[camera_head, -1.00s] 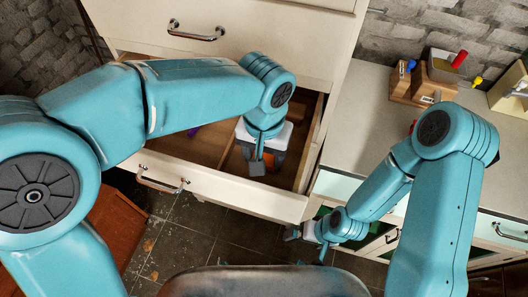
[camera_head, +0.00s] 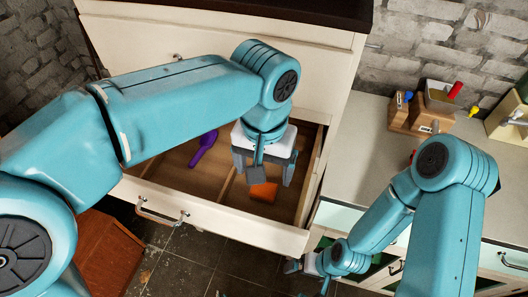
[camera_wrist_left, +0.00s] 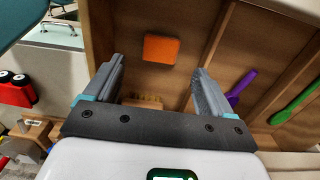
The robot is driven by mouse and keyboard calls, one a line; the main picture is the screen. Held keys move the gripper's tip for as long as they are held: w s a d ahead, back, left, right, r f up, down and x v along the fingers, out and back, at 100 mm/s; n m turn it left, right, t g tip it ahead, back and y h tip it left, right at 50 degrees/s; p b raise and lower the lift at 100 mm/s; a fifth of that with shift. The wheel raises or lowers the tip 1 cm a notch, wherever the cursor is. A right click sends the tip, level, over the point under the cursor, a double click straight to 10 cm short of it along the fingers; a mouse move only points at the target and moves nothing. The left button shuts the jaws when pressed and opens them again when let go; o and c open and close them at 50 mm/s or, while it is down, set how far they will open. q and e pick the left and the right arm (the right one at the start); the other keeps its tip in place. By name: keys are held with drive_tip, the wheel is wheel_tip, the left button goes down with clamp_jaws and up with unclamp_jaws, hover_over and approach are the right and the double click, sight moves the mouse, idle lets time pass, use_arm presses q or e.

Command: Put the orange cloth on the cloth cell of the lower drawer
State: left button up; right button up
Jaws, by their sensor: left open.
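The orange cloth (camera_head: 263,192), a small folded square, lies on the floor of the right-hand cell of the open lower drawer (camera_head: 215,226). It also shows whole in the left wrist view (camera_wrist_left: 161,48), ahead of the fingertips and apart from them. My left gripper (camera_head: 270,180) is open and empty above that cell, its fingers to either side of the cloth in the head view. It also shows in the left wrist view (camera_wrist_left: 160,75). My right gripper (camera_head: 303,265) hangs low at the drawer's right front corner; its jaws are too small to read.
A purple utensil (camera_head: 203,148) lies in the cell left of the divider; a green utensil (camera_wrist_left: 295,97) lies in a further cell. A counter (camera_head: 365,150) on the right holds a wooden block (camera_head: 408,115) with coloured tools. A reddish-brown box (camera_head: 105,252) stands at lower left.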

use_arm(q)
wheel_tip(320, 180, up, 4)
drive_tip(key=shift+w+r, duration=0.1)
drive_tip(key=shift+r, duration=0.15)
drive_tip(key=shift+w, duration=0.1)
drive_tip(key=shift+s, duration=0.2)
